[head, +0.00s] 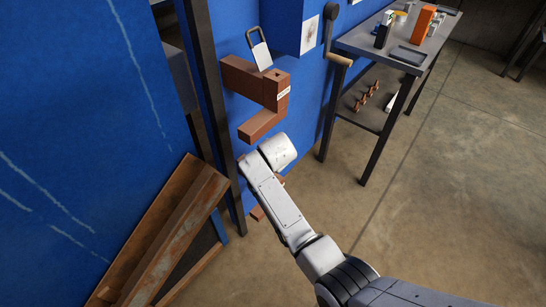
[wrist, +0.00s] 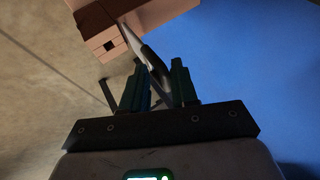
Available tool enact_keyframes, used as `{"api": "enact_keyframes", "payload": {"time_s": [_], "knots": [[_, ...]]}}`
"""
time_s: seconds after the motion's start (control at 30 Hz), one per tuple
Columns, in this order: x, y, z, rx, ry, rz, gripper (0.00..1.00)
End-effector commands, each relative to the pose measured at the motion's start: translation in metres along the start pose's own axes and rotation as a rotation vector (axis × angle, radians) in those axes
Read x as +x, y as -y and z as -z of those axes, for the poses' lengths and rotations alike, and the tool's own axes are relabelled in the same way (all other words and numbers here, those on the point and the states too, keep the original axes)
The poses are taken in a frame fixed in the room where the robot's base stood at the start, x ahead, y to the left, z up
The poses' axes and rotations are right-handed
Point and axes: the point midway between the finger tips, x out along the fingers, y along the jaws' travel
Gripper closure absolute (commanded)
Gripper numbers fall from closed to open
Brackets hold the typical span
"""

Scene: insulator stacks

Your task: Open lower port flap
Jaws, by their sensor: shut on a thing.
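My gripper (wrist: 158,70) has its two dark fingers on either side of a thin grey curved piece (wrist: 152,62) and is shut on it. I cannot tell whether this piece is part of the lower port flap. Beyond it, at the top of the wrist view, is a brown block (wrist: 110,42) with a small dark square hole. In the head view, brown blocks (head: 262,123) stick out from the blue wall, and smaller brown parts (head: 258,212) show lower down beside my arm. My fingers and the grey piece are hidden there behind my white wrist.
A padlock-shaped item (head: 260,52) stands by the labelled upper brown block (head: 257,80). A crank with a wooden handle (head: 338,60) is to its right. A dark post (head: 212,100) and leaning rusty beams (head: 165,245) are left. A workbench (head: 372,48) stands right. The floor (head: 440,190) is clear.

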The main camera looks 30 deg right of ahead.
Motion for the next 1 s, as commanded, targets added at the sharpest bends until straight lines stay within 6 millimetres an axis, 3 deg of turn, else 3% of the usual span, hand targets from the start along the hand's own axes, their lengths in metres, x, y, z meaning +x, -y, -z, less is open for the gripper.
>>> {"api": "enact_keyframes", "payload": {"time_s": [0.17,0.2,0.23,0.6,1.0], "knots": [[-0.001,0.007,0.0,0.001,0.0,0.018,1.0],[-0.001,0.007,0.0,0.001,0.0,0.018,0.68],[-0.001,0.006,0.0,0.001,0.0,0.018,0.65],[-0.007,0.004,0.0,0.0,0.0,0.009,0.64],[-0.073,0.004,0.0,-0.001,0.0,0.013,0.64]]}}
